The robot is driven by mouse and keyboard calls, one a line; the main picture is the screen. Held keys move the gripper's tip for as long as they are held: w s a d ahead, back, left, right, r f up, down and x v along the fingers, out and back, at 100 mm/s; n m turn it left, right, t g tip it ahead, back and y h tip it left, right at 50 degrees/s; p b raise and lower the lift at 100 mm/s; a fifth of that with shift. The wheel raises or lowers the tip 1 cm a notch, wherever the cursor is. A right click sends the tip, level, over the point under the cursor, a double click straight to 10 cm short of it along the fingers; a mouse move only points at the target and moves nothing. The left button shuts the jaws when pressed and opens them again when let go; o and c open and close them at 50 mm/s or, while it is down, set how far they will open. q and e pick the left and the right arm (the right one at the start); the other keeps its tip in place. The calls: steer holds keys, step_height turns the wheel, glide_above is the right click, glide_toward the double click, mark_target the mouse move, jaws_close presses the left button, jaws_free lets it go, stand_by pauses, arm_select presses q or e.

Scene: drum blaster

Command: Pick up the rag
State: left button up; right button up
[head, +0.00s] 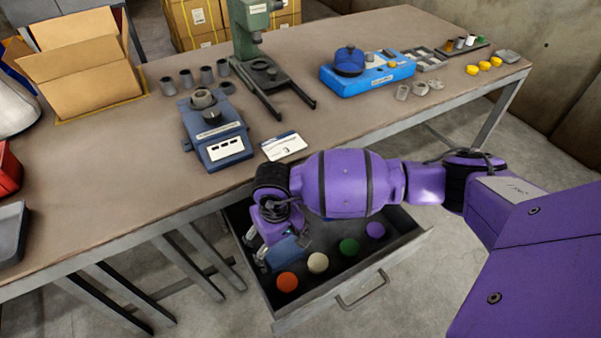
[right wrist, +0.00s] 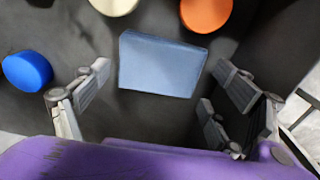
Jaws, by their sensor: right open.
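The rag (head: 287,249) is a folded light blue cloth lying in the open drawer, partly covered by my right arm in the head view. In the right wrist view the whole rag (right wrist: 160,62) shows as a flat blue block on the dark drawer floor. My right gripper (head: 280,243) is over the drawer, pointing down at the rag. In the right wrist view its fingers (right wrist: 162,80) are spread wide, one on each side of the rag, with nothing between them touching it. How high the fingertips are above the drawer floor is hard to tell. My left gripper is out of view.
The open drawer (head: 414,240) also holds orange (head: 287,281), cream (head: 318,262), green (head: 348,247) and purple (head: 375,230) pucks, plus a blue puck (right wrist: 28,70). The tabletop edge (head: 130,232) is behind the drawer. Instruments and boxes stand on the table.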

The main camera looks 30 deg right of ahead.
steer(key=shift+w+f, duration=0.15)
steer(key=c, duration=0.8)
